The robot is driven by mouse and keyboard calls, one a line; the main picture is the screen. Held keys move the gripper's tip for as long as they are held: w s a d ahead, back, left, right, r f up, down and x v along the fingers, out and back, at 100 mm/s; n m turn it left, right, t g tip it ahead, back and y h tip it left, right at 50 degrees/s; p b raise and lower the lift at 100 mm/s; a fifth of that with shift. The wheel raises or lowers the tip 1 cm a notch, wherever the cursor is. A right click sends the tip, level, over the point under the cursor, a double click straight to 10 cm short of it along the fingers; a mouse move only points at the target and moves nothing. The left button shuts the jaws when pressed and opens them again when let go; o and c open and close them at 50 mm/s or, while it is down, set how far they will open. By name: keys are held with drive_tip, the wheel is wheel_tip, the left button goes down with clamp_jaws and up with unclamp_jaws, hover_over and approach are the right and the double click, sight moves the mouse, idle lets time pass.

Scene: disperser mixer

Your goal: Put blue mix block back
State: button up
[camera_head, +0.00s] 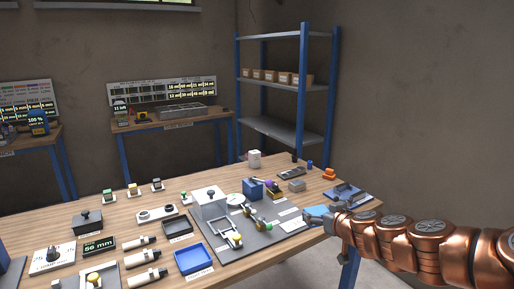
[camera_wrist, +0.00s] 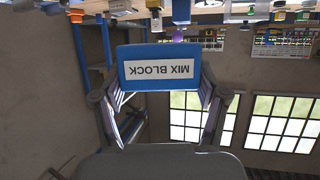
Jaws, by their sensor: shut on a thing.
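The blue mix block (camera_wrist: 160,66) has a white label reading MIX BLOCK, upside down in the wrist view. My gripper (camera_wrist: 160,100) is shut on it, one finger at each side. In the head view my gripper (camera_head: 335,222) is at the right edge of the table, and a light blue patch (camera_head: 318,211) at its tip appears to be the block. I cannot tell whether the block touches the table.
The wooden table (camera_head: 140,200) is crowded. A grey mat (camera_head: 235,255) holds several small devices and a blue block-like part (camera_head: 253,188). A blue tray (camera_head: 194,259) is at the front; a blue-grey tray (camera_head: 347,192) is at the right corner. Shelves (camera_head: 285,80) stand behind.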

wheel_tip(320, 180, up, 2)
drive_tip(key=shift+p, duration=0.55)
drive_tip(key=w+f+m+h, duration=0.1)
drive_tip(key=f, duration=0.3)
drive_tip(key=f+m+h, duration=0.1)
drive_tip(key=f, duration=0.3)
drive_tip(key=w+f+m+h, duration=0.1)
drive_tip(key=f, duration=0.3)
drive_tip(key=shift+w+d+f+t+h, duration=0.1)
drive_tip(key=shift+w+f+t+h, duration=0.2)
drive_tip(key=shift+w, duration=0.05)
drive_tip(key=shift+a+f, duration=0.2)
drive_tip(key=shift+f, duration=0.25)
